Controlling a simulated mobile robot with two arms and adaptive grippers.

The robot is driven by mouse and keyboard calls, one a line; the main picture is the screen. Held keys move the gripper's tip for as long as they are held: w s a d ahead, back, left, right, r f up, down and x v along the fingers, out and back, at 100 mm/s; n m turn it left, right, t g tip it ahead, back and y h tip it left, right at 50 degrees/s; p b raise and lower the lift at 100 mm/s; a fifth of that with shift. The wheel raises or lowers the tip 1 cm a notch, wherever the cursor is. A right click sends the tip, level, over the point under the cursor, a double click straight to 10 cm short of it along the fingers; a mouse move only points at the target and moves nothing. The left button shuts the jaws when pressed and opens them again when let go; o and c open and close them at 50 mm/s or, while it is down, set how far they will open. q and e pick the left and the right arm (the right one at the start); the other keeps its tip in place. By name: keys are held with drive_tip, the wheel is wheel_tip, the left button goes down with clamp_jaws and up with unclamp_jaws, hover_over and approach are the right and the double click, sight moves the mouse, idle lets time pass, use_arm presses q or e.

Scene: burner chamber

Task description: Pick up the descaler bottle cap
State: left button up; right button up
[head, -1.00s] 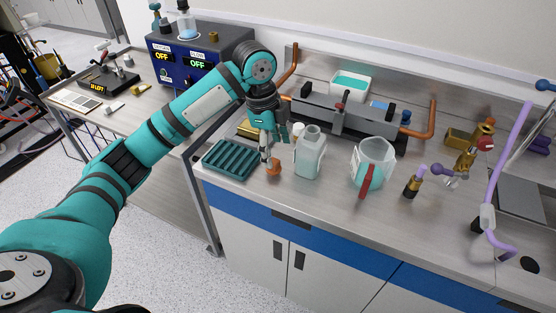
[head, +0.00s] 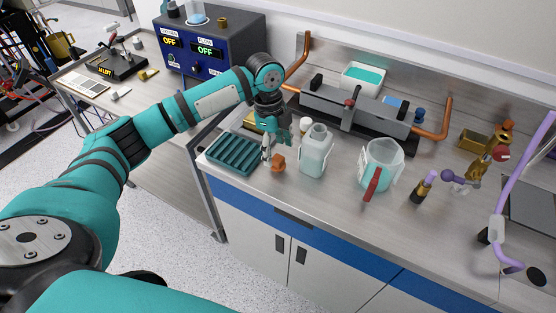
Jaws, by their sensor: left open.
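A whitish descaler bottle (head: 315,152) stands upright on the bench with a bare neck. A small orange piece (head: 278,162), which may be its cap, lies on the bench to its left. A small white cylinder (head: 306,124) stands behind the bottle; I cannot tell if it is a cap or a jar. My left gripper (head: 268,156) points down just left of the orange piece, open and holding nothing visible. Whether a finger touches the piece cannot be told. My right gripper is out of view.
A teal slotted tray (head: 234,154) lies close left of the gripper. A jug with a red handle (head: 381,165) stands right of the bottle. A grey burner fixture with copper pipes (head: 352,108) is behind.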

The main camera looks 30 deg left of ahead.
sight(277, 157)
use_arm(q)
drive_tip(key=shift+f, duration=0.45)
drive_tip(key=f+p, duration=0.1)
drive_tip(key=f, duration=0.3)
drive_tip(key=shift+d+f+p, duration=0.2)
drive_tip(key=shift+f+p, duration=0.2)
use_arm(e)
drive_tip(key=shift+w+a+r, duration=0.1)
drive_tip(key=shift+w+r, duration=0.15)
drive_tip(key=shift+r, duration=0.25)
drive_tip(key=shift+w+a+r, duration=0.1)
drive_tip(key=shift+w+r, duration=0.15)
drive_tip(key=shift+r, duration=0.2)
use_arm(q)
drive_tip(key=shift+c, duration=1)
drive_tip(key=c, duration=0.8)
